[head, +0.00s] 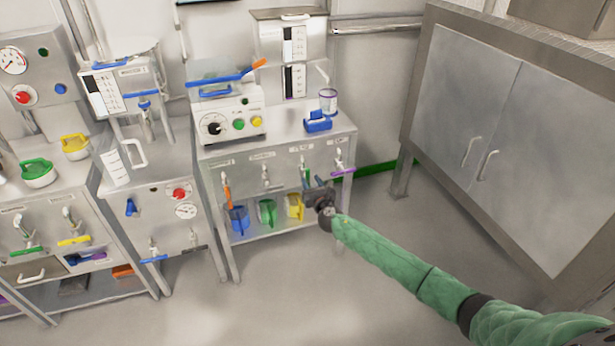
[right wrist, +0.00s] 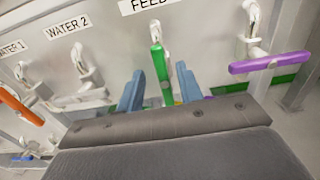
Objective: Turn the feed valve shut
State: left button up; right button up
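The feed valve is a small tap under a FEED label on the steel panel. Its green lever (right wrist: 160,65) hangs down, nearly vertical, in the right wrist view; it also shows as a thin green bar in the head view (head: 308,172). My right gripper (right wrist: 161,88) is open, with one blue finger on each side of the green lever. Gaps show between the lever and both fingers. The lever's lower end is hidden behind the gripper body. In the head view my right gripper (head: 312,183) is at the panel's front. My left gripper is not in view.
A purple lever (right wrist: 270,62) sits crosswise close to the right. The WATER 2 tap (right wrist: 88,82) and an orange lever (right wrist: 20,107) are to the left. Blue (head: 238,219), green (head: 267,213) and yellow (head: 295,206) jugs stand below. Open floor lies in front.

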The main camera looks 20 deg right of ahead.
aim_at(308, 176)
jog(key=shift+w, duration=2.2)
grip_shut()
